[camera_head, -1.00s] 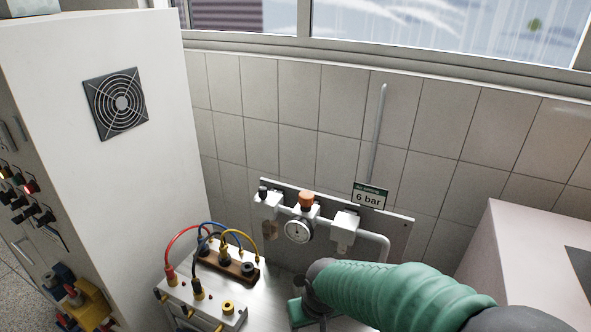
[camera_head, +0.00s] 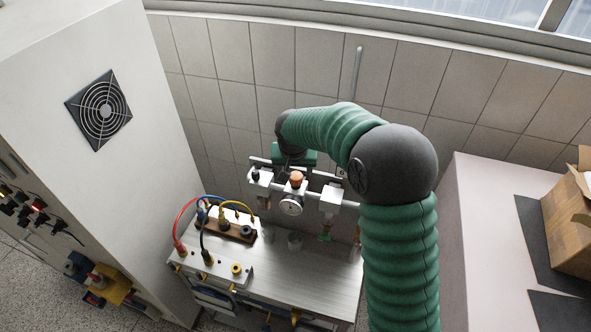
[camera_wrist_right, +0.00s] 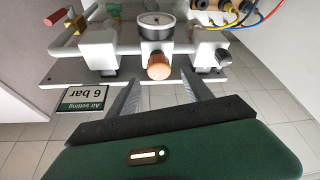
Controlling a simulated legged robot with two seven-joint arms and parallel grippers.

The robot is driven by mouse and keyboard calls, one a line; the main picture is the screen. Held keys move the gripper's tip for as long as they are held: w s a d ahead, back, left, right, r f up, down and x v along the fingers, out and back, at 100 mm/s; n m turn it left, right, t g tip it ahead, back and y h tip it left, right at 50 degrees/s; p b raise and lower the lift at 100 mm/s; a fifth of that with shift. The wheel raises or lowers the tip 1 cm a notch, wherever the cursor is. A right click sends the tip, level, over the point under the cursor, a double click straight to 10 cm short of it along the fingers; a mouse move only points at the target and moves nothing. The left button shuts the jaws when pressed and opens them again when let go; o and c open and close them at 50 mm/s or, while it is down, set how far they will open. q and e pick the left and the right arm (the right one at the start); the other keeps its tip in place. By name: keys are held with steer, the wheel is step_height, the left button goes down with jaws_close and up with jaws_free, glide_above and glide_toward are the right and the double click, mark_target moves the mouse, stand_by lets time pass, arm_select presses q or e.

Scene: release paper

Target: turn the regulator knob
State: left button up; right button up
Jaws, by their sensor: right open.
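The orange-brown regulator knob (camera_head: 296,178) sits on top of the white regulator, above a round pressure gauge (camera_head: 291,205). In the right wrist view, which is upside down, the knob (camera_wrist_right: 158,66) is ahead of my right gripper (camera_wrist_right: 161,86). Its two fingers are spread wide with nothing between them, one toward each side of the knob, and I see no contact. In the head view my right gripper (camera_head: 300,158) is just above and behind the knob; its fingers are hard to make out there. My left gripper is not in view.
The sign reading "Air setting 6 bar" (camera_wrist_right: 84,100) is beside the regulator. A box with coloured cables (camera_head: 210,262) is on the metal bench (camera_head: 305,275). A tall white cabinet (camera_head: 130,180) stands left. A pink-white surface (camera_head: 480,230) with a cardboard box (camera_head: 570,225) is right.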

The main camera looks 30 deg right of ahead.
mark_target(296, 176)
steer(key=p+x, duration=0.1)
steer(key=x, duration=0.3)
steer(key=shift+w+f, duration=0.15)
steer(key=shift+s+d+f, duration=0.1)
steer(key=shift+s+f, duration=0.1)
steer(key=shift+w, duration=0.15)
steer(key=c, duration=0.5)
jaws_close()
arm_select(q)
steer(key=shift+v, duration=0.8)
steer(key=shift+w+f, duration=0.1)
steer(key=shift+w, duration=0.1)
arm_select(e)
steer(key=shift+f, duration=0.1)
